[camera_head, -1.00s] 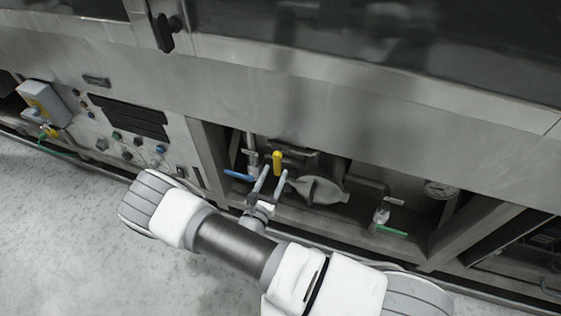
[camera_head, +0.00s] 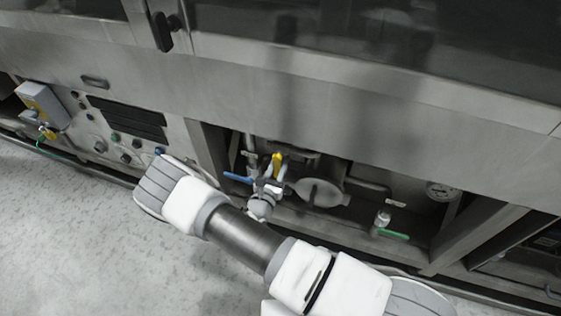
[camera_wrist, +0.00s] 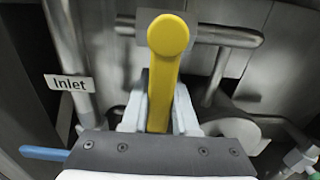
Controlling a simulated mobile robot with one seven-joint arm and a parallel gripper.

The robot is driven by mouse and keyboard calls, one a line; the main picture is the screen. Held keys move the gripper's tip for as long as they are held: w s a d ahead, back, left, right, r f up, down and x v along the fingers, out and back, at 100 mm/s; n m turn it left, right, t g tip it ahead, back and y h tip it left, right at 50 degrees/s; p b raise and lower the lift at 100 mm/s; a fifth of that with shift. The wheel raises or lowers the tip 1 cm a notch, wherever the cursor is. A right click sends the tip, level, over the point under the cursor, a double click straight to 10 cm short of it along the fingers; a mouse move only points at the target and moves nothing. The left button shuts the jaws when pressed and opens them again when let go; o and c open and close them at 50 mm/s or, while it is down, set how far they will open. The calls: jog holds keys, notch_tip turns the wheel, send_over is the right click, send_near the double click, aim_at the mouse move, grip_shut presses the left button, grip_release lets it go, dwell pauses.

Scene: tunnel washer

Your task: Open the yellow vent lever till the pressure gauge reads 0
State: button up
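The yellow vent lever (camera_head: 277,163) stands up in the recess under the machine's steel panel. It fills the middle of the wrist view (camera_wrist: 165,75), its rounded end toward the camera. My gripper (camera_head: 270,183) is around the lever; in the wrist view its two pale fingers (camera_wrist: 160,105) lie close against both sides, with no clear gap, so it looks shut on the lever. The fingertips are partly hidden.
A blue lever (camera_head: 237,177) is just left of my gripper, beside the "Inlet" label (camera_wrist: 69,83). A green lever (camera_head: 393,234) sits lower right. Pipes and a round grey part (camera_head: 318,191) crowd the recess. The floor (camera_head: 75,235) in front is open.

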grip_shut()
dwell(0.9)
jog(key=shift+s+d+n, duration=0.1)
jog(key=shift+d+n, duration=0.05)
jog(key=shift+n, duration=0.15)
jog(key=d+n+p, duration=0.1)
jog(key=n+p, duration=0.1)
jog(key=n, duration=0.1)
jog(key=s+d+r+n+p, duration=0.1)
jog(key=n, duration=0.2)
jog(key=d+r+n+p, duration=0.1)
jog(key=d+n+p, duration=0.1)
jog(key=n, duration=0.1)
jog(key=shift+s+n+p, duration=0.25)
jog(key=shift+n+p, duration=0.05)
jog(key=shift+n, duration=0.1)
jog(key=shift+r, duration=0.1)
dwell(0.4)
jog(key=o, duration=0.8)
grip_release()
